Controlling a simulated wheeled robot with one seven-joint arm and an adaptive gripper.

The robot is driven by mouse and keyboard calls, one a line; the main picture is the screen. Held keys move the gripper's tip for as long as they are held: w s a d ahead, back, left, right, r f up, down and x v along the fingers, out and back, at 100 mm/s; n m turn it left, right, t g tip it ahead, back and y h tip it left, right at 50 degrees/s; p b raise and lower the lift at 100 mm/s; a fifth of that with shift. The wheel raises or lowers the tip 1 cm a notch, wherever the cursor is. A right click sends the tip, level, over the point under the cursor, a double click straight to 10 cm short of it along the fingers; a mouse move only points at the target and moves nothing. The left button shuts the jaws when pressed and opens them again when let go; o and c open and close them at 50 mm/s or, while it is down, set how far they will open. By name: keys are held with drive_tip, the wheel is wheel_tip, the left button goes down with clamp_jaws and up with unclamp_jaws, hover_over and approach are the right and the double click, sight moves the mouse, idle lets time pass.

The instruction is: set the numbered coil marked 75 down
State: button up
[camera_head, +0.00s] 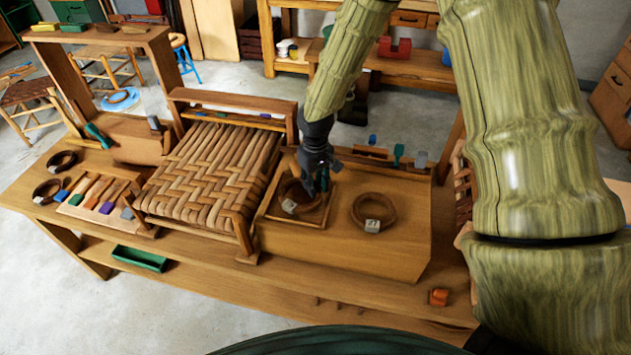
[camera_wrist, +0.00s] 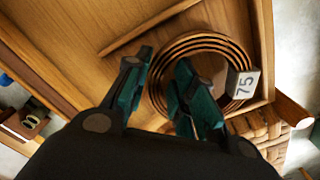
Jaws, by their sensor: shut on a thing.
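The coil marked 75 (camera_wrist: 203,43) is a brown ring of several turns with a pale tag reading 75. In the head view the coil (camera_head: 298,209) is inside the square wooden tray (camera_head: 272,218), left of a second coil (camera_head: 374,211). My gripper (camera_wrist: 164,64) is shut on the coil's near-left rim, one teal finger inside the ring and one outside. In the head view my gripper (camera_head: 318,180) reaches down over the tray. The coil looks low and flat within the tray walls; I cannot tell whether it touches the floor.
The woven bark seat (camera_head: 205,170) stands left of the tray. The second coil, with its own tag, lies on the bare bench board (camera_head: 400,245) to the right. Two more coils (camera_head: 62,161) (camera_head: 47,191) lie at the bench's left end.

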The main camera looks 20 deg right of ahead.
drive_tip(key=shift+f, duration=0.35)
drive_tip(key=shift+f, duration=0.1)
drive_tip(key=o, duration=0.7)
drive_tip(key=shift+o, duration=0.2)
wheel_tip(320, 180, up, 12)
drive_tip(key=b, duration=0.3)
idle(0.3)
